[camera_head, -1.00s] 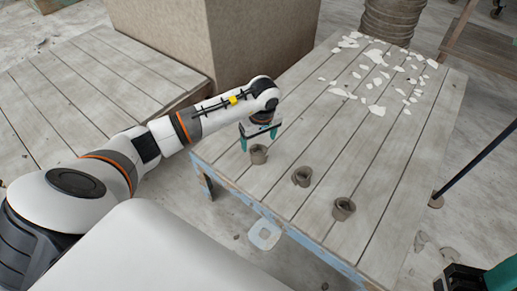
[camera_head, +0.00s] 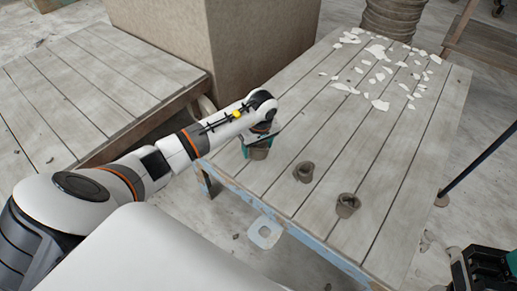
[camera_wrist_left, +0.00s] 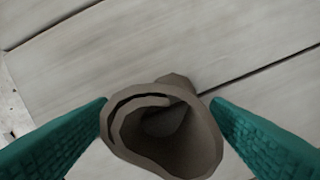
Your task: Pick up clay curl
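A grey-brown clay curl (camera_head: 259,154), a rolled-up strip, stands on the plank table (camera_head: 345,135) near its left front edge. My left gripper (camera_head: 258,145) is down at this curl, one finger on each side. In the left wrist view the curl (camera_wrist_left: 163,135) lies between the green fingertips, close to both; I cannot tell whether they touch it. The fingers are apart and not visibly clamped. Two more clay curls stand to the right, one in the middle (camera_head: 304,172) and one farther right (camera_head: 347,205). My right gripper (camera_head: 510,264) shows only partly at the lower right edge.
Several white flat shards (camera_head: 380,104) lie scattered over the table's far end. A large brown block (camera_head: 225,40) stands behind my left arm. A low slatted platform (camera_head: 85,85) is at the left. The table planks between the curls and shards are clear.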

